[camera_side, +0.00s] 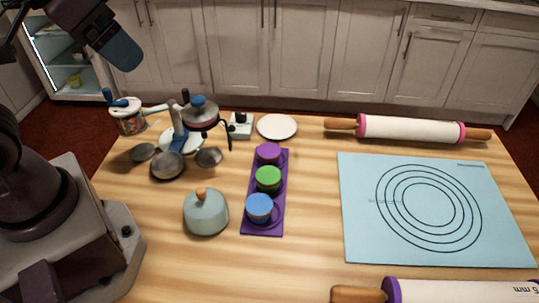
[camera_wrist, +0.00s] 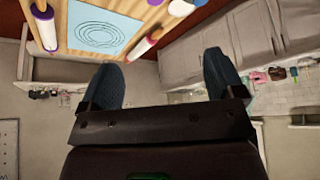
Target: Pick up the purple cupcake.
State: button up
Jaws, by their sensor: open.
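The purple cupcake (camera_side: 268,152) stands at the far end of a narrow purple tray (camera_side: 262,232) in the side view. A green cupcake (camera_side: 268,179) and a blue cupcake (camera_side: 259,208) stand in line on the same tray, nearer the camera. My gripper (camera_side: 122,52) is at the top left of the side view, raised well above the table and far from the cupcakes. In the wrist view my gripper (camera_wrist: 160,64) has its two blue fingers wide apart with nothing between them.
A domed pot with a wooden knob (camera_side: 206,213) stands left of the tray. Scale pans (camera_side: 168,165), a jar (camera_side: 128,116) and a white plate (camera_side: 277,127) are farther back. A light-blue mat (camera_side: 365,230) lies right, between two rolling pins (camera_side: 412,129) (camera_side: 450,292).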

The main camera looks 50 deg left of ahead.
jog(key=n+g, duration=0.6)
jog(key=n, duration=1.4)
send_over(268, 150)
jog(key=f, duration=2.7)
jog(key=shift+s+a+f, duration=0.1)
jog(key=shift+a+f, duration=0.2)
jog(key=shift+f, duration=0.05)
jog(key=shift+d+f, duration=0.15)
jog(key=shift+f, duration=1.35)
jog(key=shift+d+f, duration=0.1)
jog(key=shift+f, duration=1.35)
